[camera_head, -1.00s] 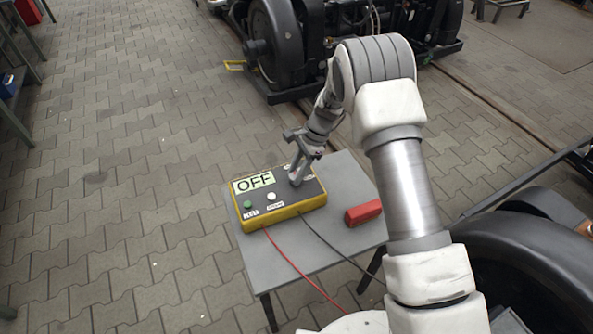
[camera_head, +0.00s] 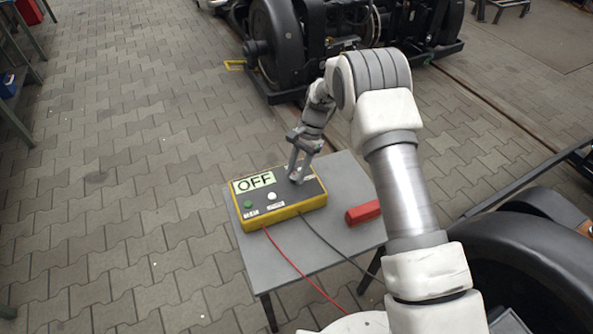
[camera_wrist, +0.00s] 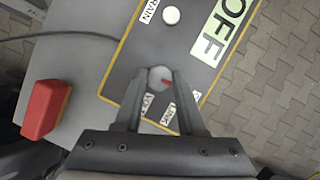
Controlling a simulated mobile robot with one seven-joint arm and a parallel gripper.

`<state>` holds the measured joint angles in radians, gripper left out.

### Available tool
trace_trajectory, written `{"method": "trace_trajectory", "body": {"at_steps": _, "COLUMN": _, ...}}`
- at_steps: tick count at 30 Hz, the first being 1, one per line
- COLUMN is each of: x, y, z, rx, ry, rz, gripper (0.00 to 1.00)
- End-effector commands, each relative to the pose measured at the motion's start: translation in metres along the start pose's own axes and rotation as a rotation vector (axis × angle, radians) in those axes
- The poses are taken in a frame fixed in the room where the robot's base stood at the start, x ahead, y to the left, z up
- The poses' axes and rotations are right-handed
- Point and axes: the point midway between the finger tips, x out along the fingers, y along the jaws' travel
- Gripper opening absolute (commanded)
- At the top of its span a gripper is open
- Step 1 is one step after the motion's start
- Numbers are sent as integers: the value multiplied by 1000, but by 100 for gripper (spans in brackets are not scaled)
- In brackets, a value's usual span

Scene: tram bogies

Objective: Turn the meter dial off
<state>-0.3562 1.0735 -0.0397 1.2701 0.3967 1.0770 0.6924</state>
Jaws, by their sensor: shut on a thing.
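The meter (camera_head: 258,207) is a yellow box with a dark top on a small grey table. Its display (camera_head: 254,182) reads OFF, and the display also shows in the wrist view (camera_wrist: 222,30). The dial (camera_wrist: 160,79) is a pale round knob with a red mark, at the meter's far right part. My gripper (camera_head: 297,179) points down at the dial, and in the wrist view its two fingers stand on either side of the knob, shut on it. The fingers hide part of the dial and the labels around it.
A green button (camera_head: 248,204) and a white button (camera_head: 271,195) sit on the meter's top. A red block (camera_head: 363,212) lies on the table (camera_head: 330,250) right of the meter. Red and black cables run from the meter's front over the table edge.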

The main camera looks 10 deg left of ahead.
Motion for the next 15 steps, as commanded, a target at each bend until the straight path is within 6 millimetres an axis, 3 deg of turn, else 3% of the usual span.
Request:
{"method": "trace_trajectory", "body": {"at_steps": 5, "x": 0, "y": 0, "z": 0, "rx": -2, "ry": 1, "rz": 0, "gripper": 0}}
{"method": "trace_trajectory", "body": {"at_steps": 6, "x": 0, "y": 0, "z": 0, "rx": -2, "ry": 1, "rz": 0, "gripper": 44}}
{"method": "trace_trajectory", "body": {"at_steps": 10, "x": 0, "y": 0, "z": 0, "rx": -1, "ry": 1, "rz": 0, "gripper": 68}}
{"method": "trace_trajectory", "body": {"at_steps": 15, "x": 0, "y": 0, "z": 0, "rx": 0, "ry": 1, "rz": 0, "gripper": 69}}
